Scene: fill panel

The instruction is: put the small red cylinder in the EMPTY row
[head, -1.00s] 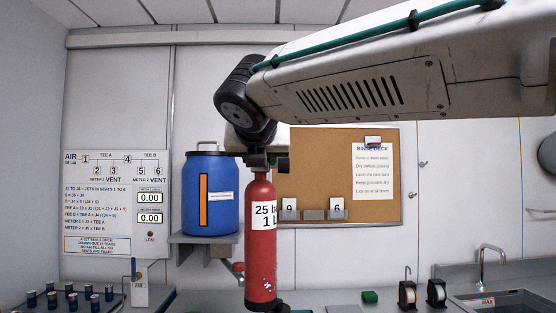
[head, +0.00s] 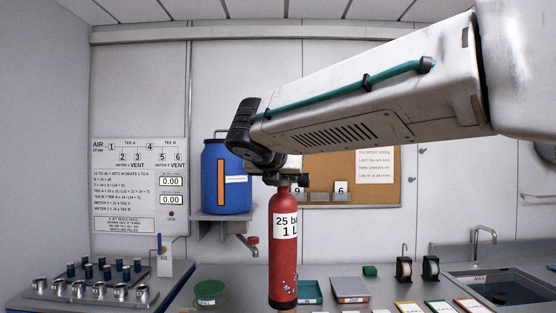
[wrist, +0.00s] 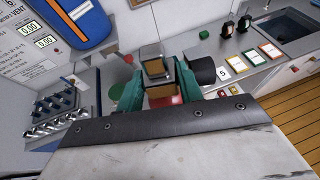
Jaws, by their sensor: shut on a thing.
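The small red cylinder (head: 283,260), printed "25 ba… 1 L", hangs upright below my gripper (head: 281,181) in the head view. My gripper is shut on its top end. In the wrist view my gripper (wrist: 161,92) shows its teal fingers on either side of the valve top, with a bit of the red body (wrist: 165,100) showing below. The cylinder's lower end is near the bottom of the head view, and I cannot tell its height above the bench. No row marked EMPTY can be read in either view.
A seat block (head: 85,290) with several blue-topped and bare metal seats stands at the left. A blue barrel (head: 212,180) sits on a wall shelf with a tap below. Framed cards (head: 440,307), two reels (head: 404,268) and a sink (head: 508,291) are at the right. Trays lie behind the cylinder.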

